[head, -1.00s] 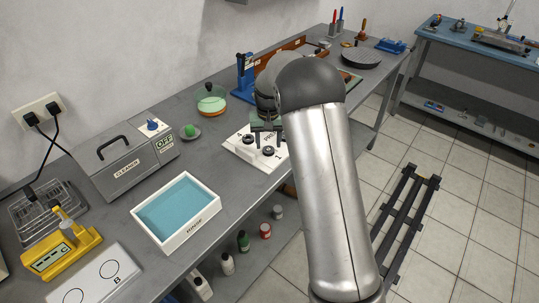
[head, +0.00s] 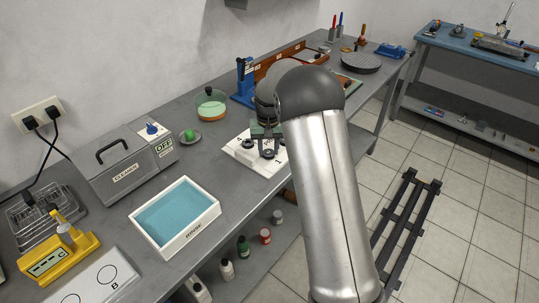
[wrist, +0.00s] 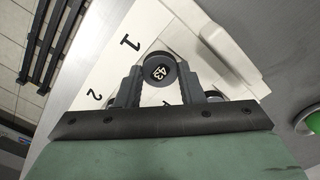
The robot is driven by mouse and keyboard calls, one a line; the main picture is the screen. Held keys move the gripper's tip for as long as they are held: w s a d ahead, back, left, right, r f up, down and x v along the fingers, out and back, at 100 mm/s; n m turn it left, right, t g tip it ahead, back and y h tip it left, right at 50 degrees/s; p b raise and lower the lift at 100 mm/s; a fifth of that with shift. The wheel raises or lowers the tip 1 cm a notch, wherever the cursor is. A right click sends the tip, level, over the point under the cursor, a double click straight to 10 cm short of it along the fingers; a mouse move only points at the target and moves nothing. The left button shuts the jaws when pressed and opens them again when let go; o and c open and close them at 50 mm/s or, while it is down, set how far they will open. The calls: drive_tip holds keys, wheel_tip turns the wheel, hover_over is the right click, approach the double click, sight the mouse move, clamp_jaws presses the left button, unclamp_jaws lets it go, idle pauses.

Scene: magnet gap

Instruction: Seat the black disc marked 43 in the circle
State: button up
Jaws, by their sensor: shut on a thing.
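The black disc marked 43 (wrist: 159,72) sits between the two fingertips of my gripper (wrist: 160,84) in the wrist view, number facing the camera. My gripper is shut on it, over the white numbered stand (wrist: 110,70). I cannot tell whether the disc still touches the stand. In the head view my gripper (head: 266,138) is low over the stand (head: 280,163), mostly hidden by my arm. A white plate at the lower left bears a drawn circle (head: 111,271) beside a letter B, and another circle (head: 70,299) cut by the frame edge.
Between stand and plate lies a white tray (head: 213,214) of blue liquid. A grey cleaner box (head: 125,170) stands behind it. A yellow device (head: 60,262) is left of the plate.

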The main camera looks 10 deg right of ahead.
sight(269, 152)
drive_tip(key=shift+r+p, duration=1.2)
drive_tip(key=shift+r, duration=1)
